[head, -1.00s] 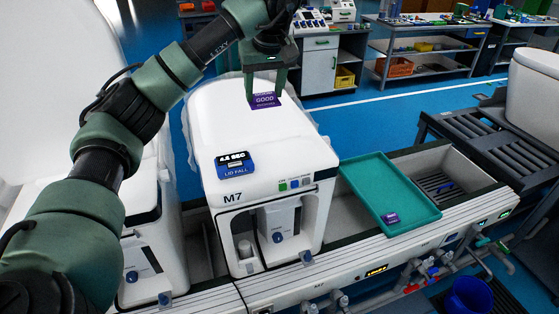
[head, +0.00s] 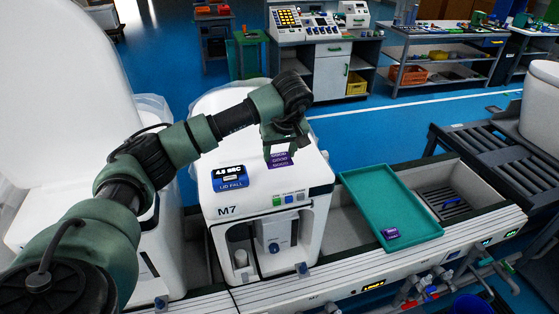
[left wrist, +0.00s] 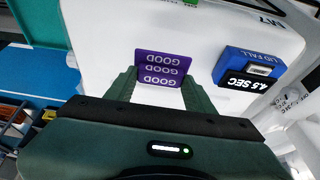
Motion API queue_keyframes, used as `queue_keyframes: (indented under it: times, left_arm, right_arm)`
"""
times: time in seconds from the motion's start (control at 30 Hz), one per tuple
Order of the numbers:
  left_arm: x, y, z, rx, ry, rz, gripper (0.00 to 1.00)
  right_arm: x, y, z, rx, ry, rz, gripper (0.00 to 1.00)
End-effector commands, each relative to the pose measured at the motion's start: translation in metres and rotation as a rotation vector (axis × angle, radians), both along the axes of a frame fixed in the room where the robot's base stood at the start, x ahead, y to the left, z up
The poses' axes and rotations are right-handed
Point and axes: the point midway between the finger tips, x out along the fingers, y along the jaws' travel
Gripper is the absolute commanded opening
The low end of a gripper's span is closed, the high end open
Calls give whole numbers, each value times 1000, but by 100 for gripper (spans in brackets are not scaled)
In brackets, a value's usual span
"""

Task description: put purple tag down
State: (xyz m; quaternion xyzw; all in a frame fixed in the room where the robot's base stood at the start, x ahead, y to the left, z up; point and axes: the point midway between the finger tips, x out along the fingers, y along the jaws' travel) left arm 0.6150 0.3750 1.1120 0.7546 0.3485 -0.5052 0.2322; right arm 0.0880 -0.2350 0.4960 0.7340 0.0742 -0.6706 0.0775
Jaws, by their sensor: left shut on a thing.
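The purple tag (head: 279,160), printed with "GOOD" lines, is between the fingers of my left gripper (head: 281,149). It also shows in the left wrist view (left wrist: 163,68), at the tips of the two fingers (left wrist: 161,84). The gripper is shut on it. The tag is over the front right part of the white M7 unit's top (head: 245,130); I cannot tell whether it touches the surface. The blue "LID FALL" display (head: 229,178) sits to its left in the head view. My right gripper is not in view.
A teal tray (head: 365,190) lies to the right of the unit, mostly bare, with a small purple item (head: 390,233) near its front edge. Another white toilet unit (head: 60,130) stands at the left. A dark slatted rack (head: 485,160) is at the right.

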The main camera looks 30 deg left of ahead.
Motion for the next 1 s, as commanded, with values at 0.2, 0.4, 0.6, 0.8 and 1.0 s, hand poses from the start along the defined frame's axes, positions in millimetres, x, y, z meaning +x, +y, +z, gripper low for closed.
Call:
queue_keyframes:
  times: [0.2, 0.4, 0.6, 0.8, 1.0]
  left_arm:
    - [0, 0, -15, 0, 0, 1, 2]
    - [0, 0, -42, -1, 2, 0, 2]
    - [0, 0, -47, 0, -2, 1, 2]
    - [0, 0, -47, 0, 0, 0, 88]
    - [0, 0, -47, 1, -1, 1, 88]
  right_arm:
    - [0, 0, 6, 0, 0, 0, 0]
    - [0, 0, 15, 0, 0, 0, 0]
    - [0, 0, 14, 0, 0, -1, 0]
    - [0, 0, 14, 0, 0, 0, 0]
    - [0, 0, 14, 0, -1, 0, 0]
